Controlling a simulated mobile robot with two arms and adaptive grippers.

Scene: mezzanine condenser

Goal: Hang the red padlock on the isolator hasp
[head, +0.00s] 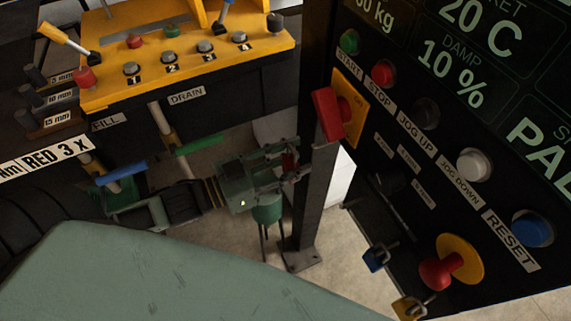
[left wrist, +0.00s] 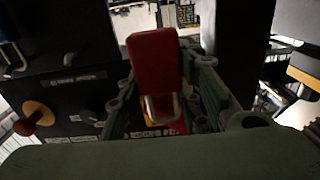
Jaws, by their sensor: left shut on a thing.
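My left gripper (head: 291,162) is shut on the red padlock (head: 288,161), which is mostly hidden between the fingers in the head view. In the left wrist view the red padlock (left wrist: 154,62) shows large between the fingers, with its metal shackle (left wrist: 162,108) toward the bottom of the picture. The isolator, a red handle (head: 326,114) on a yellow plate (head: 354,88), is on the black panel, above and right of the gripper. I cannot make out its hasp clearly. The padlock is apart from the isolator in the head view. My right gripper is not in view.
A dark upright post (head: 310,205) stands close by the gripper. A blue padlock (head: 376,257) and a yellow padlock (head: 408,308) hang low by the panel, near a red mushroom button (head: 437,273). A yellow control box (head: 185,62) with levers is at upper left.

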